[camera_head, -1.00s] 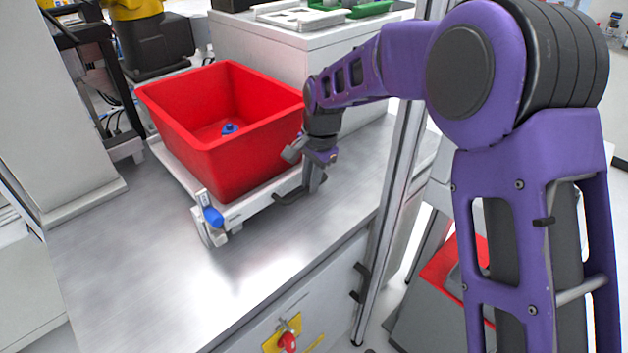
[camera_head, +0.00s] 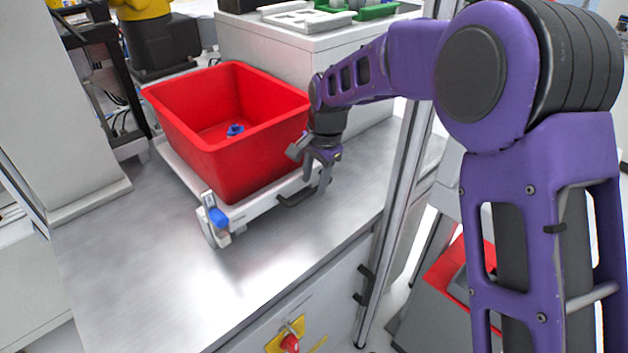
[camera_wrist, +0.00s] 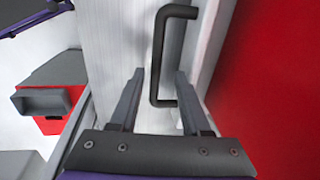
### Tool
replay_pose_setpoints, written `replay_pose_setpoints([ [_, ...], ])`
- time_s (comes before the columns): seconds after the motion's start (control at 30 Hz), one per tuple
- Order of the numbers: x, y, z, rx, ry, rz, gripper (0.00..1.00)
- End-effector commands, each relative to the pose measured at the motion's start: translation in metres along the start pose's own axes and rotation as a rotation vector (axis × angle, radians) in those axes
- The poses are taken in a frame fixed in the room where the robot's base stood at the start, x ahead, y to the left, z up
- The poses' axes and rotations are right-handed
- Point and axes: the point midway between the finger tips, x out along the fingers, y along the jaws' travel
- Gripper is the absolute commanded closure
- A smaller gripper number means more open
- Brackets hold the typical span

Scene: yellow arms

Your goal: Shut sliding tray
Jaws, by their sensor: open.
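The sliding tray (camera_head: 262,211) is a pale frame on the metal counter, with a red bin (camera_head: 225,165) standing on it. A dark handle (camera_head: 298,198) is on the tray's front edge. My gripper (camera_head: 318,185) is at the right end of that front edge, beside the handle. In the wrist view my gripper (camera_wrist: 158,85) is open, its two fingers pointing towards the dark handle (camera_wrist: 158,60). The handle's lower end lies between the fingertips in that picture. I cannot tell whether a finger touches it. The red bin wall (camera_wrist: 270,70) fills the right side there.
A blue-handled latch (camera_head: 217,217) is at the tray's front left corner. A small blue piece (camera_head: 235,130) lies inside the bin. A metal post (camera_head: 395,200) stands right of the tray. The metal counter (camera_head: 130,270) is bare in front and to the left.

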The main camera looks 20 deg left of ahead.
Motion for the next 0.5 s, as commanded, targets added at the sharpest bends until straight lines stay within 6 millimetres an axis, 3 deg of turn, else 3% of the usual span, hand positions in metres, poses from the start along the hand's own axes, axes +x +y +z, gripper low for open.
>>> replay_pose_setpoints([
  [0.5, -0.119, -0.001, 0.000, 0.001, 0.002, -0.005, 0.53],
])
